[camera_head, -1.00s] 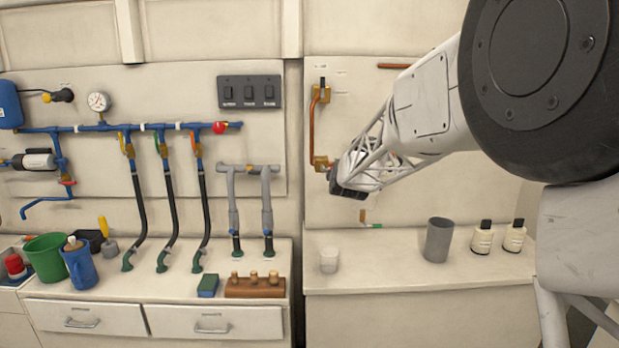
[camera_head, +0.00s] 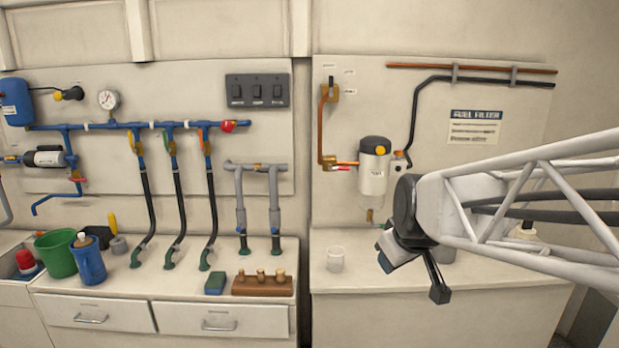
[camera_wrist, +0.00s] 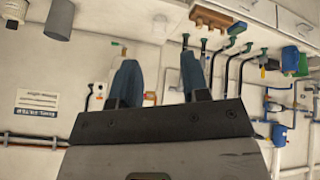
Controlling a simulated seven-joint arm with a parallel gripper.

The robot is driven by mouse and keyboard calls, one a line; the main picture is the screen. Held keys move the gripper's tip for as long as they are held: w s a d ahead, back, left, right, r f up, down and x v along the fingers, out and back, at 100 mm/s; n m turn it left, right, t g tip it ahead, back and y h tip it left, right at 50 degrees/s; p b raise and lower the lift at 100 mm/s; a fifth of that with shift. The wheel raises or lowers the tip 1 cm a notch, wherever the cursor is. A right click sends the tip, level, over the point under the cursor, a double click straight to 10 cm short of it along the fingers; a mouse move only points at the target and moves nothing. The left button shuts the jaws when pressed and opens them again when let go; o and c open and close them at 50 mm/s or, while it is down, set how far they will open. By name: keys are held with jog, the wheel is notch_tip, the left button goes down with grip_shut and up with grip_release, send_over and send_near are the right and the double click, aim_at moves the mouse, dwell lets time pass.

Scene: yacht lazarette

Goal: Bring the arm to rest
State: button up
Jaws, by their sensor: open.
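My gripper (camera_head: 412,270) is in front of the right counter in the head view, held in the air and pointing down toward the lower left. Its jaws are apart and nothing shows between them. In the wrist view the two blue-grey fingers (camera_wrist: 158,85) stand apart, with the wall and fittings upside down behind them. My white lattice forearm reaches in from the right edge of the head view. It hides part of the right counter and most of the grey cup (camera_head: 444,254).
A clear cup (camera_head: 335,259) stands on the right counter (camera_head: 350,280), left of my gripper. Behind are a fuel filter (camera_head: 373,175) and copper pipe. The left counter holds a wooden plug block (camera_head: 262,285), a blue jug (camera_head: 88,262), a green bucket (camera_head: 56,252) and several hoses.

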jog(key=s+d+f+m+g, duration=0.1)
jog(key=s+f+m+g, duration=0.1)
jog(key=s, duration=0.7)
jog(key=s+d+f+m+g, duration=0.1)
jog(key=s+f+m, duration=0.2)
jog(key=s, duration=0.7)
jog(key=shift+f+m+g+h, duration=0.15)
jog(key=shift+m+g+h, duration=0.15)
jog(key=shift+g+h, duration=0.1)
